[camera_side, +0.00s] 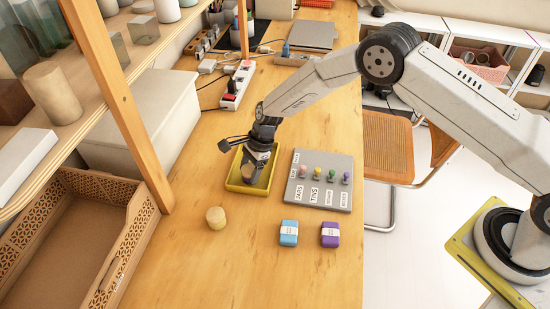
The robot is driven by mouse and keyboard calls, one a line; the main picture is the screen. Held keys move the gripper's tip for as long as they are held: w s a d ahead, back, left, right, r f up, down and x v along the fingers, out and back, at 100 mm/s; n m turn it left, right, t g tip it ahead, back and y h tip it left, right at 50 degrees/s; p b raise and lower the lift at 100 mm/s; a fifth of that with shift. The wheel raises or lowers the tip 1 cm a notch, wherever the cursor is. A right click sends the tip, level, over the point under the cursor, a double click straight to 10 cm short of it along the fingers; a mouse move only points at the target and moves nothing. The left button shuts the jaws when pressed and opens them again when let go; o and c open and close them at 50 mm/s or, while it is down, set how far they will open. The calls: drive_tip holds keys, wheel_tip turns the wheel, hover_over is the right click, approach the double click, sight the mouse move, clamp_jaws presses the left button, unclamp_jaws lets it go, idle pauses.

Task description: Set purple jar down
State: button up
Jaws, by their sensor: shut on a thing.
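A small round jar-like thing (248,172) with a brownish top is at my gripper (254,164), inside the yellow tray (233,178). My gripper points down over the tray and is shut on this thing. Its body is mostly hidden by the fingers, so I cannot tell whether it is purple, or whether it touches the tray floor. A purple block-shaped item (330,234) with a pale label stands on the table, to the lower right of the tray.
A blue labelled item (289,233) and a tan cylinder (216,218) stand in front. A grey board (319,195) with labels and several coloured pegs lies right of the tray. A power strip (237,87) is behind.

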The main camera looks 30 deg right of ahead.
drive_tip(key=shift+f, duration=0.2)
drive_tip(key=o, duration=1.3)
drive_tip(key=shift+r, duration=0.2)
drive_tip(key=shift+v, duration=6)
drive_tip(key=shift+d, duration=0.1)
